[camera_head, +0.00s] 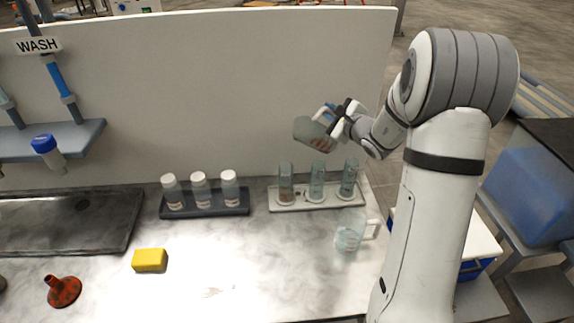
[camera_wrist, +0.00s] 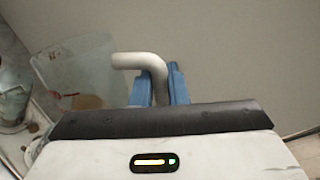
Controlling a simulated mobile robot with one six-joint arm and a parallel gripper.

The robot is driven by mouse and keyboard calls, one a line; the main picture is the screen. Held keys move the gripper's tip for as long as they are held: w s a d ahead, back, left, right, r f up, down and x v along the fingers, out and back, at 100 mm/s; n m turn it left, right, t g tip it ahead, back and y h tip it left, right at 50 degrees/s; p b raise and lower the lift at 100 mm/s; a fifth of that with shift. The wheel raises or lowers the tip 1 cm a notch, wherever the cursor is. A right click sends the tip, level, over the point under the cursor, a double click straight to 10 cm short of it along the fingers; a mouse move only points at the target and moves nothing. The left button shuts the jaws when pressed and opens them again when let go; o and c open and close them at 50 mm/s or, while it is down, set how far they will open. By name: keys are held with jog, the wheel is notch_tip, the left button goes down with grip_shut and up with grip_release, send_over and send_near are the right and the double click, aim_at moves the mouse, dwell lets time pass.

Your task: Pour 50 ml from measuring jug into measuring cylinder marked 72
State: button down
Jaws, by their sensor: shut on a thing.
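My gripper (camera_head: 333,117) is shut on the handle of a clear measuring jug (camera_head: 311,133), held in the air above the cylinder rack. The jug is tilted, its mouth toward the left, with a little reddish-brown liquid in it. In the wrist view my gripper's blue fingers (camera_wrist: 158,88) clasp the pale handle, and the jug (camera_wrist: 72,72) is at left. Three clear measuring cylinders stand upright in a pale rack (camera_head: 318,202): left (camera_head: 286,180), middle (camera_head: 317,180) and right (camera_head: 349,177). The left one looks brownish inside. Their number markings are too small to read.
A second clear jug (camera_head: 350,236) stands on the bench in front of the rack. Several items lie left: white-capped bottles in a dark rack (camera_head: 205,211), a yellow sponge (camera_head: 149,260), a red funnel (camera_head: 64,291). A white panel (camera_head: 210,90) rises behind. The front middle bench is clear.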

jog(key=shift+w+d+f+m+y+b, duration=0.15)
jog(key=shift+d+f+m+y+b, duration=0.1)
jog(key=shift+d+m, duration=0.25)
jog(key=shift+w+d+f+m+y+b, duration=0.2)
jog(key=shift+d+m, duration=0.15)
jog(key=shift+m, duration=0.25)
jog(key=w+d+f+m+t+b, duration=0.1)
jog(key=d+f+m+b, duration=0.2)
jog(key=d+f+m, duration=0.2)
jog(key=shift+w+d+f+m+y, duration=0.25)
jog(key=shift+d+m+y, duration=0.3)
jog(key=shift+m, duration=0.55)
jog(key=shift+w, duration=0.1)
